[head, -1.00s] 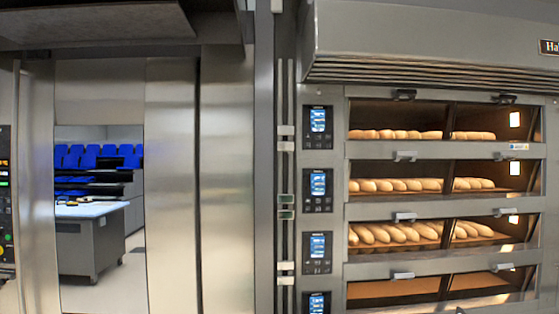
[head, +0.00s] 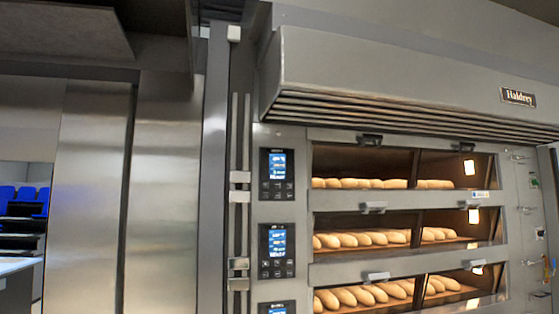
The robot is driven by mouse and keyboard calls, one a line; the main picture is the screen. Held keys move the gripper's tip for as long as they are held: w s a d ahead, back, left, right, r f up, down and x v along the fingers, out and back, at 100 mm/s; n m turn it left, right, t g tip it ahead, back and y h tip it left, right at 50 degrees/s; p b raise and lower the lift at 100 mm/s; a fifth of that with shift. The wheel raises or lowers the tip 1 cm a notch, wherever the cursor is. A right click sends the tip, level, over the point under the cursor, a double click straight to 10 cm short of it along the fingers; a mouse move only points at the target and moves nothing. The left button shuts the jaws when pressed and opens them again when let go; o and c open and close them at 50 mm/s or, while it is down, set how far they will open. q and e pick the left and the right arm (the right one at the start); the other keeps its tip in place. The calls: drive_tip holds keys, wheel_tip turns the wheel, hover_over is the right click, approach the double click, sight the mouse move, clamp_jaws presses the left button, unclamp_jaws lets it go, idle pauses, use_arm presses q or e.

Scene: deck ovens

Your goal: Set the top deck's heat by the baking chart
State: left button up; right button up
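The deck oven stands at the right of the head view. Its top deck (head: 380,184) holds a row of pale golden loaves behind a glass door. The top deck's control panel (head: 277,174) is a black unit with a lit blue-white screen and buttons below, left of that deck. Its readings are too small to make out. A second panel (head: 277,250) sits below it beside the second deck (head: 380,239). A third panel (head: 277,307) is cut off by the bottom edge. I cannot see a baking chart that I can identify. Neither gripper is in view.
A large steel hood (head: 400,85) with a "Haldrey" sign (head: 518,96) juts out above the decks. Door handles (head: 373,207) stick out from the oven front. Steel panels (head: 90,200) fill the left. A pale-topped table (head: 18,266) shows through an opening at far left.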

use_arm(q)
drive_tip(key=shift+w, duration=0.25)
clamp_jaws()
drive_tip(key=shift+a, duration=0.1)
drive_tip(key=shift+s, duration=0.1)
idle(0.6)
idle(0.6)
